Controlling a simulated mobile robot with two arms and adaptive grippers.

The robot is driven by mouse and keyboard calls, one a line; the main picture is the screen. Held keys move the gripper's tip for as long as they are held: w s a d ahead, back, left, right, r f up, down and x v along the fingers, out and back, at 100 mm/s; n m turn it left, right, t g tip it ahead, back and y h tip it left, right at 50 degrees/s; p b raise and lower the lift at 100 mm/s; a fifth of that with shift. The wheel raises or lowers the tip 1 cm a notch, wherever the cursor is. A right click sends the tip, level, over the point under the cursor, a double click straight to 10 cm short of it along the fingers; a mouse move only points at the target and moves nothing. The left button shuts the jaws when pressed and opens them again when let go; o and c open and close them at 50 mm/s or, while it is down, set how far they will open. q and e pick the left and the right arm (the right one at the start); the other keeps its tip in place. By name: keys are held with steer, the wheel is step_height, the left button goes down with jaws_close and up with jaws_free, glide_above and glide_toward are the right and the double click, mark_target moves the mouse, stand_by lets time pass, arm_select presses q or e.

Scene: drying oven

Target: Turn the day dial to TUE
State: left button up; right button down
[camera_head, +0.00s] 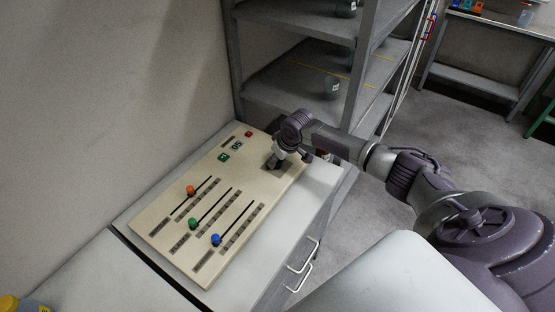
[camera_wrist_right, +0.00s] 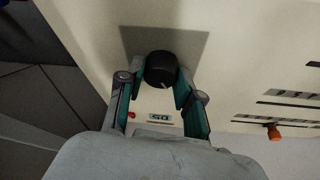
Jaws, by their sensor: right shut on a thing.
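The dial (camera_wrist_right: 160,69) is a round black knob on the beige control panel (camera_wrist_right: 243,60), seen in the right wrist view. A faint light mark shows on its near edge. The lettering around it is too dark or hidden to read, so I cannot tell which day it points to. My right gripper (camera_wrist_right: 160,78) has its two fingers on either side of the knob, shut on it. In the head view the right gripper (camera_head: 280,160) is at the far right end of the panel (camera_head: 168,222), and it hides the dial there. My left gripper is not in view.
Sliders with orange (camera_head: 190,190), green (camera_head: 193,223) and blue (camera_head: 215,240) knobs are on the panel. A small display (camera_head: 237,146), a green button (camera_head: 223,157) and a red button (camera_head: 249,134) are beside the gripper. A grey shelf rack (camera_head: 229,60) stands behind.

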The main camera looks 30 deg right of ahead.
steer(key=c, duration=0.7)
jaws_free()
steer(key=shift+c, duration=0.2)
steer(key=v, duration=1.2)
